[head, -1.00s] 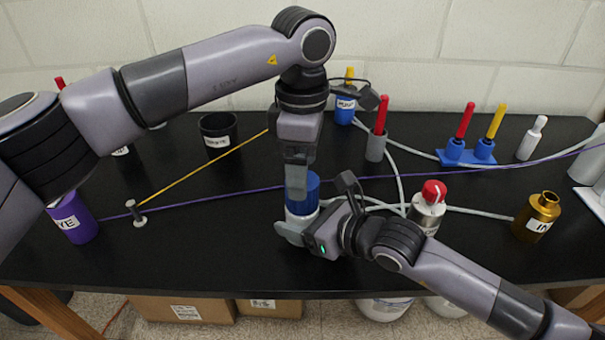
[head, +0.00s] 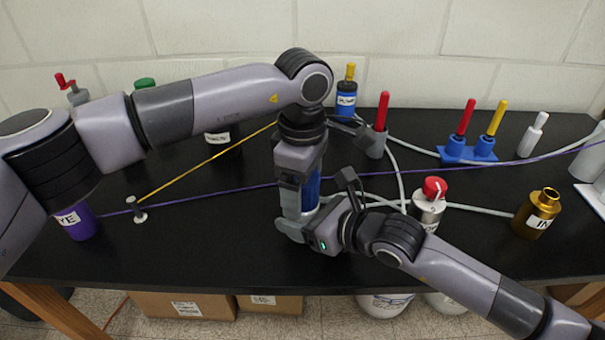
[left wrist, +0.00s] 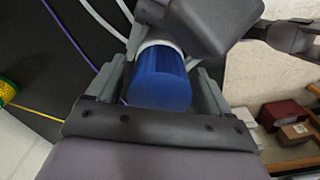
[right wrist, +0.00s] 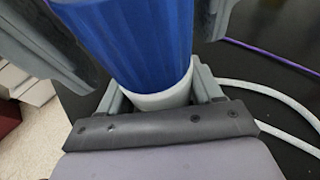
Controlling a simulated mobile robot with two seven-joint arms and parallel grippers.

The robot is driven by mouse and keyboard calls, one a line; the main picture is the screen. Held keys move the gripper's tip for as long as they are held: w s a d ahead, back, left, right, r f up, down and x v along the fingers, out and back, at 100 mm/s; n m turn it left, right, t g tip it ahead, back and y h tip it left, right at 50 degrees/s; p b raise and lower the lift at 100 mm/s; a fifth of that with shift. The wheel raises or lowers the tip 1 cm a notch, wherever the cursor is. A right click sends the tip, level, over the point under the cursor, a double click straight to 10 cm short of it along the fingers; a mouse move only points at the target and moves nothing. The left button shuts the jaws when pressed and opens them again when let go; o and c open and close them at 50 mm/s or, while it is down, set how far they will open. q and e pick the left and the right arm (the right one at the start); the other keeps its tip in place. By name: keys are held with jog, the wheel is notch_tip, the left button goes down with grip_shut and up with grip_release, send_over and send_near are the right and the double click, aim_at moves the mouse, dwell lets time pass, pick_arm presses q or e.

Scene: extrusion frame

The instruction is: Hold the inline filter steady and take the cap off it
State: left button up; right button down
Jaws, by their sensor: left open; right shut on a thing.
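The inline filter stands upright at the front middle of the bench, with a ribbed blue cap (head: 314,187) on a white body (right wrist: 162,97). My right gripper (head: 302,224) is shut on the white body, below the cap. My left gripper (head: 300,203) points down from above and is open, its fingers on either side of the cap. The left wrist view shows the cap (left wrist: 160,78) between these fingers; I cannot tell whether they touch it. In the head view, the grippers hide most of the body.
A purple cord (head: 228,194) and pale tubes (head: 401,165) run behind the filter. A silver bottle with a red knob (head: 433,188) stands close right, near my right arm. A gold bottle (head: 541,215) is farther right.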

pick_arm(q)
jog(key=c, duration=1.1)
jog(key=shift+o, duration=0.2)
jog(key=shift+n, duration=1.7)
jog(key=o, duration=1.2)
jog(key=shift+c, duration=0.2)
jog(key=shift+r, duration=0.1)
